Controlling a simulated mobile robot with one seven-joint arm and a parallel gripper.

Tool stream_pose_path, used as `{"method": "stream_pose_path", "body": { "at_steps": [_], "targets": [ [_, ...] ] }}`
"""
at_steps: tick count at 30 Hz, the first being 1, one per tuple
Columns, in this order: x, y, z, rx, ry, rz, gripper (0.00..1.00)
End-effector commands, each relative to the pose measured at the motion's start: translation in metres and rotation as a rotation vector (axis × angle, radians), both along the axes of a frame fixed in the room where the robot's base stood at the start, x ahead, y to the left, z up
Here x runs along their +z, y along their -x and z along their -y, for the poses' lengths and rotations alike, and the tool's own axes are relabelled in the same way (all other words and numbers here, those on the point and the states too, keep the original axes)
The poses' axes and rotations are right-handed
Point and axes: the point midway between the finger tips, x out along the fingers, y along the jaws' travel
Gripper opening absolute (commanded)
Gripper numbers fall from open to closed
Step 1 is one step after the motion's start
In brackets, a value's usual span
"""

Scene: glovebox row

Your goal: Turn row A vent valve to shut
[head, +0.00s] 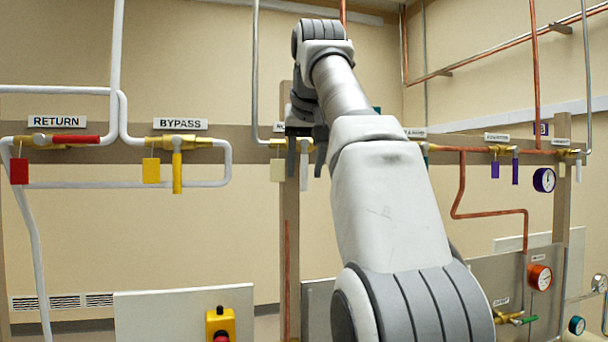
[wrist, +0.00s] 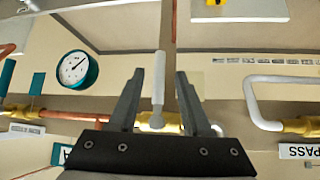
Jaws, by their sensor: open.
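A brass valve (wrist: 160,122) with a pale grey-white lever sits on the pipe in front of my gripper (wrist: 160,76). The lever (wrist: 158,85) stands between my two open fingers, with visible gaps on both sides in the wrist view. In the head view the same lever (head: 304,168) hangs down, across the pipe line, between the dark fingers of my gripper (head: 305,162). A cream tag (head: 277,170) hangs left of it. My arm hides much of this valve, and its label (head: 279,127) is too covered to read as vent.
To the left are the RETURN valve (head: 70,139) with a red lever and the BYPASS valve (head: 177,175) with a yellow lever hanging down. A teal-rimmed gauge (wrist: 78,69) is near my gripper. A yellow emergency-stop box (head: 229,324) is below. Copper pipes run at right.

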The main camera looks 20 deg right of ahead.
Motion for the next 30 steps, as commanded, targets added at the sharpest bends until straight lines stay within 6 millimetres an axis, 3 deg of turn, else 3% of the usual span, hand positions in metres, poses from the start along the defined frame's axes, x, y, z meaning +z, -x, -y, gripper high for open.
{"method": "stream_pose_path", "body": {
  "at_steps": [11,21,30],
  "targets": [
    [0.015,0.019,-0.003,0.001,0.000,0.002,0.48],
    [0.012,0.090,-0.017,0.001,-0.001,0.001,0.48],
    [0.015,0.129,-0.024,0.001,0.000,0.000,0.48]
  ]
}}
